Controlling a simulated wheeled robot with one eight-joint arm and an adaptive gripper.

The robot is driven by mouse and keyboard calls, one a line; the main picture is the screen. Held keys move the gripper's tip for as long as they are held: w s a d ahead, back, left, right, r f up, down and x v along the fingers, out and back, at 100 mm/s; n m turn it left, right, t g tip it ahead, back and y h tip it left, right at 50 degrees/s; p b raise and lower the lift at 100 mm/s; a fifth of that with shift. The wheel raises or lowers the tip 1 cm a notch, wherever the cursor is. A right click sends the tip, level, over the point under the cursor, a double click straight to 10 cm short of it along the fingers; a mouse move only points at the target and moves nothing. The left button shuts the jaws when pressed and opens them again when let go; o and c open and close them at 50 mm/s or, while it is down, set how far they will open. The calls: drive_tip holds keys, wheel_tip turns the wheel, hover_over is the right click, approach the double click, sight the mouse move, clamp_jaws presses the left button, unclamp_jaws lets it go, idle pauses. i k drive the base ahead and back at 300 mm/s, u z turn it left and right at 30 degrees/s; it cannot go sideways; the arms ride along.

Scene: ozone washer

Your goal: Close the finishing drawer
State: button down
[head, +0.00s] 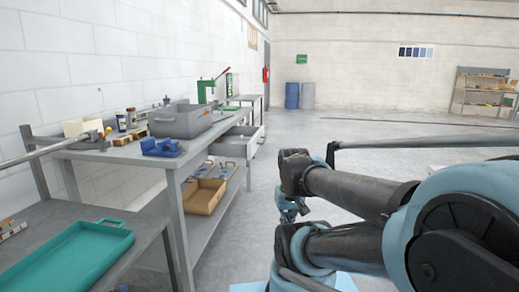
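A pale grey drawer (238,143) juts out from the right side of the long workbench, below its top, and stands open. I cannot read a label on it. My arm reaches in from the right, folded, with its dark links in front of the open floor. What looks like my gripper (290,208) hangs small and partly hidden between the arm links, to the right of the drawer and nearer to me, apart from it. Its fingers are too small and covered to tell whether they are open or shut.
The workbench holds a grey bin (180,122) and a blue vise (161,147). A cardboard box (203,196) lies on its lower shelf. A green tray (75,258) sits on the near left table. Open floor (262,185) lies right of the bench.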

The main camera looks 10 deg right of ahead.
sight(243, 148)
drive_tip(key=i, duration=1)
